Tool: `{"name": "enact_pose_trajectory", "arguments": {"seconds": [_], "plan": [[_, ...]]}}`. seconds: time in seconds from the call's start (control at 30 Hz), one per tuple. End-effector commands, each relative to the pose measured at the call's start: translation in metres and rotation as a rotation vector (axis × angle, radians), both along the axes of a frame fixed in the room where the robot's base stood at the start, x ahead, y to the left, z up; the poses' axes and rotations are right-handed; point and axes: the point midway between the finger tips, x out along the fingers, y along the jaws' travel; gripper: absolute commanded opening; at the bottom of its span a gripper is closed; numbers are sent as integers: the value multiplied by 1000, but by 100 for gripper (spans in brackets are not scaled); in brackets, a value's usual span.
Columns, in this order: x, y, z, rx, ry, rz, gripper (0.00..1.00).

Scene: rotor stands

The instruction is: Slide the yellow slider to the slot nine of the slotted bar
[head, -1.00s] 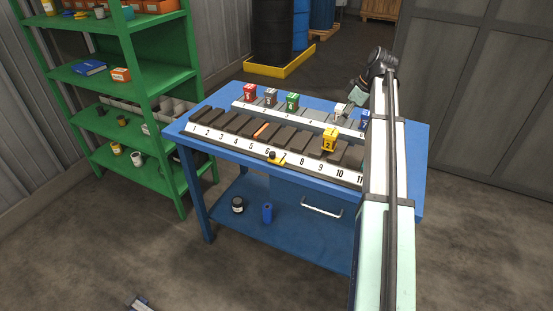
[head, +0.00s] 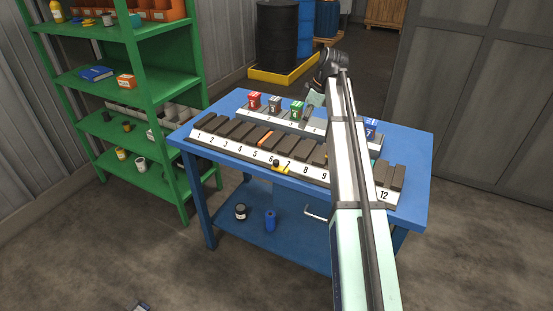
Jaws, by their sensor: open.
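The bar has a white numbered face and dark ribs. Label 9 (head: 323,176) shows just left of my arm, which hides the bar around 10 and 11. My gripper (head: 309,109) is open.
All are on a blue table (head: 415,150). A green shelf (head: 150,90) stands at left.

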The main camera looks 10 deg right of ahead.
Motion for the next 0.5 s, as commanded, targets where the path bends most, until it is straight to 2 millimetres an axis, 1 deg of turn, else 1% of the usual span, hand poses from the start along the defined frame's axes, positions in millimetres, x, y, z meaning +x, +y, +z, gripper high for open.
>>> {"name": "enact_pose_trajectory", "arguments": {"seconds": [0.03, 0.1, 0.2, 0.23, 0.3, 0.33, 0.37, 0.43, 0.5], "plan": [[6, 30, 4, -26, 14, 38, 51], [10, 61, 8, -68, 34, 73, 51], [12, 95, 12, -133, 65, 108, 51], [12, 104, 13, -152, 73, 115, 51], [11, 116, 16, -200, 97, 120, 51], [11, 118, 17, -222, 107, 118, 51], [10, 116, 17, -243, 119, 108, 51], [7, 105, 17, -277, 143, 83, 51], [5, 101, 14, -293, 156, 69, 51]]}}
